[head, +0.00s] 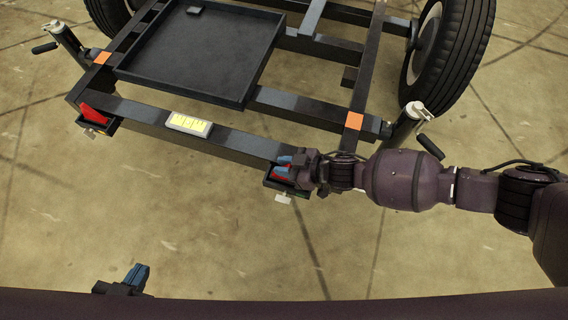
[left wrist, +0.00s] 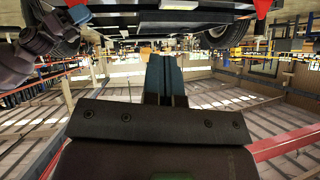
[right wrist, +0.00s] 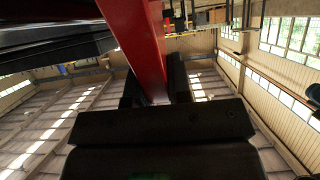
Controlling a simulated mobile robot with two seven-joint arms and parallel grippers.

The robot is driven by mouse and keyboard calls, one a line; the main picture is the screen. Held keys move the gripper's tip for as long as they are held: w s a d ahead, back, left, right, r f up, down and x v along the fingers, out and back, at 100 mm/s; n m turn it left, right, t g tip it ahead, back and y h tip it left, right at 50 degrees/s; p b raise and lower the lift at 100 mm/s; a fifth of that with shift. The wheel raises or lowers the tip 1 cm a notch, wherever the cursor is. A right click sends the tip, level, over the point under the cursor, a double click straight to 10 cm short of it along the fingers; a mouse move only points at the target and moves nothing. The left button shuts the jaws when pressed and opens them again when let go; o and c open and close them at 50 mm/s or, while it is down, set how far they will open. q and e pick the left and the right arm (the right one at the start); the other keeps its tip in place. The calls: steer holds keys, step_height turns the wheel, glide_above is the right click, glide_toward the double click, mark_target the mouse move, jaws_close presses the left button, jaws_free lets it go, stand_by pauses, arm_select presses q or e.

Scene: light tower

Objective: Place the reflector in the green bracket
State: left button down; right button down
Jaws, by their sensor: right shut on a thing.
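My right gripper (head: 285,165) is shut on a red reflector (right wrist: 138,45) at the right rear corner of the black trailer frame. Part of this reflector also shows in the head view (head: 281,174), at a small dark bracket (head: 270,184). I cannot tell whether it is seated there or held just above, and the bracket's colour is unclear. A second red reflector (head: 95,113) stands in a dark bracket (head: 112,126) at the left rear corner. My left gripper (head: 138,276) is shut and empty, low in the head view; its blue fingers show in the left wrist view (left wrist: 165,80).
The trailer frame bears a black tray (head: 190,55) and a pale yellow-and-white block (head: 190,124) on its rear beam. Jack posts with handles stand at the left (head: 65,40) and right (head: 408,125). A tyre (head: 455,50) is at the right. The floor in front is clear.

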steer(key=shift+f, duration=0.15)
arm_select(q)
steer(key=shift+f, duration=0.15)
arm_select(e)
steer(key=c, duration=1.1)
jaws_free()
steer(key=shift+o, duration=0.2)
steer(key=shift+r, duration=0.25)
steer(key=p+v, duration=0.1)
steer(key=v, duration=0.1)
steer(key=p+v, duration=0.1)
steer(key=v, duration=0.2)
steer(key=shift+w+d+r, duration=0.15)
steer(key=shift+d+r, duration=0.05)
steer(key=shift+r, duration=0.1)
arm_select(q)
steer(key=shift+s+a+n+g+p, duration=0.2)
steer(key=shift+s+g+p, duration=0.05)
steer(key=shift+s+p, duration=0.15)
steer(key=shift+s+a+n+g+p, duration=0.15)
steer(key=shift+s+n+g+p, duration=0.1)
steer(key=shift+s+p, duration=0.1)
arm_select(e)
steer(key=v, duration=0.6)
steer(key=shift+s+d+f, duration=0.2)
steer(key=shift+s+d, duration=0.05)
steer(key=shift+s, duration=0.05)
arm_select(q)
steer(key=shift+w+r, duration=0.2)
steer(key=shift+r, duration=0.05)
